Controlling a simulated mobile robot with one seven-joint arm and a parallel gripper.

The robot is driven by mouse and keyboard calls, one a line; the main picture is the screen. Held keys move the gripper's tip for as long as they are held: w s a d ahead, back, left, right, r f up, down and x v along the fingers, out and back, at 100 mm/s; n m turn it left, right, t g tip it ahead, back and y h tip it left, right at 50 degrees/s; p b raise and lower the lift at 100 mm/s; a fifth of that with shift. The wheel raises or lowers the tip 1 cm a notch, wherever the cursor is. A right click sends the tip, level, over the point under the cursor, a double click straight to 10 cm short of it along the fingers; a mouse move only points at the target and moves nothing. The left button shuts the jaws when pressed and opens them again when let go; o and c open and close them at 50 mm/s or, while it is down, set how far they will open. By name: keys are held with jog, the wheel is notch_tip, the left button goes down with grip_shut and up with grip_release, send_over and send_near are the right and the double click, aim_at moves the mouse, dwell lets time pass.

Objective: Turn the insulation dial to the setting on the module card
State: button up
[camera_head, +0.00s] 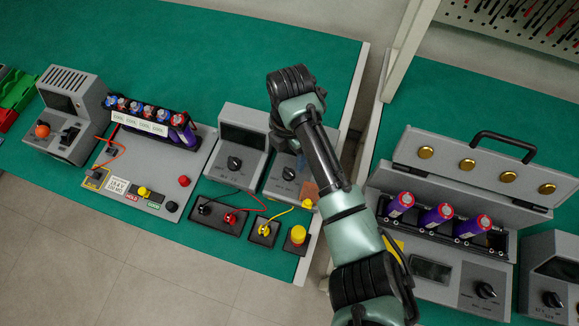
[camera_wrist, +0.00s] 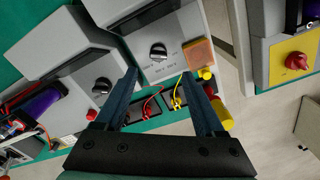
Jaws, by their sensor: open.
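A grey tester with a black dial (camera_wrist: 158,52) and a copper-coloured square (camera_wrist: 198,52) lies just beyond my fingertips in the wrist view. In the head view its dial (camera_head: 289,173) shows beside my arm. The dial's pointer mark is visible, but its printed settings are too small to read. My gripper (camera_wrist: 160,78) is open and empty, apart from the dial, its fingers either side of it. My gripper is mostly hidden in the head view.
A similar grey meter with a dial (camera_head: 234,163) stands close on the left. Lead blocks with a red lead (camera_head: 230,217) and a yellow lead (camera_head: 264,230) sit in front, beside a yellow button (camera_head: 298,235). An open-lidded case (camera_head: 470,160) stands on the right bench.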

aim_at(289, 171)
notch_tip(289, 171, down, 10)
jog(key=shift+a+r, duration=0.1)
jog(key=shift+r, duration=0.05)
dwell(0.3)
grip_shut()
